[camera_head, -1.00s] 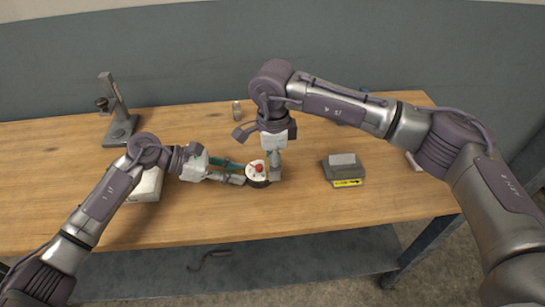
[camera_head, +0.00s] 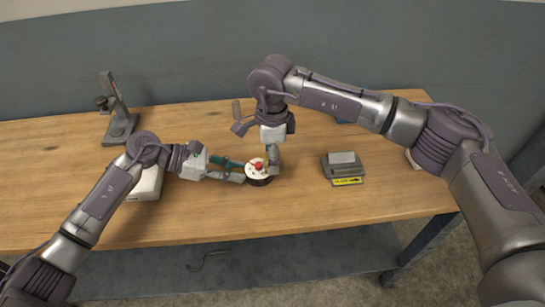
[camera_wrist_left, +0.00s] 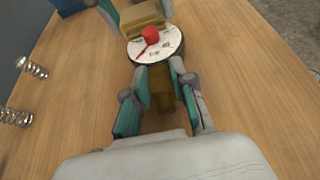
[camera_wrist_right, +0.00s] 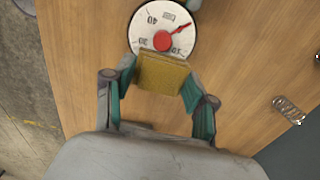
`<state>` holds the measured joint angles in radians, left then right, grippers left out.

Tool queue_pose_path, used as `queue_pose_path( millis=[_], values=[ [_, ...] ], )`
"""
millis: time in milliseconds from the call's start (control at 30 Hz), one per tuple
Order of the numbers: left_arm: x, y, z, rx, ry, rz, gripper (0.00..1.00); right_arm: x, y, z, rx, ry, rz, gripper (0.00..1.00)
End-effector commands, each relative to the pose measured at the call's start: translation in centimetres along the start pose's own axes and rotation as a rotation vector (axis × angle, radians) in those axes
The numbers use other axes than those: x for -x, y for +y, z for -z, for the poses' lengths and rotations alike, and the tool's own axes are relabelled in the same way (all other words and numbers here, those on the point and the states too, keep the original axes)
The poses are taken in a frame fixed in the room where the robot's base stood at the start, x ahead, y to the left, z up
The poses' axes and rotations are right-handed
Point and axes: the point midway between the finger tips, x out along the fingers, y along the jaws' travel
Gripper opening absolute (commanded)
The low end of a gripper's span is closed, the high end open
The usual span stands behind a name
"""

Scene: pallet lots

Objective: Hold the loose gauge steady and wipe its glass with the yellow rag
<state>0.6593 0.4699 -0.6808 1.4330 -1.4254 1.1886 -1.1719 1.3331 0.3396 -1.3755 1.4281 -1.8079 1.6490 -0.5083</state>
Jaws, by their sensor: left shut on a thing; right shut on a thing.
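The gauge (camera_head: 258,178) lies on the wooden bench, a round dial with a white face, black numbers and a red pointer with a red hub; its face also shows in the left wrist view (camera_wrist_left: 166,47) and the right wrist view (camera_wrist_right: 172,20). My left gripper (camera_wrist_left: 160,82) is shut on the gauge's brass stem (camera_wrist_left: 162,97), from the left. My right gripper (camera_wrist_right: 160,78) is shut on the folded yellow rag (camera_wrist_right: 162,72), at the edge of the dial. Whether the rag touches the glass is hard to tell.
A grey device with a yellow label (camera_head: 344,169) stands to the right. A grey stand (camera_head: 118,110) is at the back left. A white box (camera_head: 148,184) is partly behind my left arm. Metal springs (camera_wrist_left: 32,68) lie on the bench. The front middle is clear.

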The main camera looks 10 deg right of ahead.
Motion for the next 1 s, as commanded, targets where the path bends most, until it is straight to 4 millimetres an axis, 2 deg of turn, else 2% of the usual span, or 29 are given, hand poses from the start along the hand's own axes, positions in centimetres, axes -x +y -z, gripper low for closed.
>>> queue_pose_path(
  millis=[267,667,1000],
  values=[
    [0.0,-0.1,-0.1,-0.003,-0.002,0.005,0.0,-0.2,0.0,0.2,-0.004,0.003,0.002,0.28],
    [0.0,0.0,-0.1,-0.002,-0.002,0.001,0.0,-0.2,1.8,0.1,-0.001,0.003,-0.002,0.28],
    [0.0,0.1,-0.1,-0.002,-0.002,-0.001,0.0,-0.1,1.7,0.1,-0.002,0.003,-0.003,0.28]
  ],
)
